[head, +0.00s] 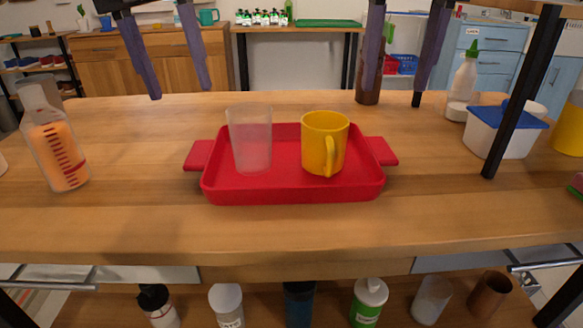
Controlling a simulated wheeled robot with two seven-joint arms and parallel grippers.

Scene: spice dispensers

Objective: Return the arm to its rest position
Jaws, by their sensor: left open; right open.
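My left gripper (179,92) hangs at the top left of the head view. Its two purple fingers are apart with nothing between them. My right gripper (393,88) hangs at the top right, its fingers also apart and empty. Both are above the far part of the wooden table (130,225). A red tray (290,196) sits in the middle, nearer than both grippers. It holds a clear cup (250,140) on the left and a yellow mug (322,140) on the right. The upper arm links are out of view.
A bottle with orange contents (58,150) stands at the left. A dark brown bottle (368,98) is partly hidden by my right gripper's left finger. A blue-lidded container (490,135), a green-tipped bottle (465,75) and a black post (520,110) are at the right. Several containers stand on the lower shelf.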

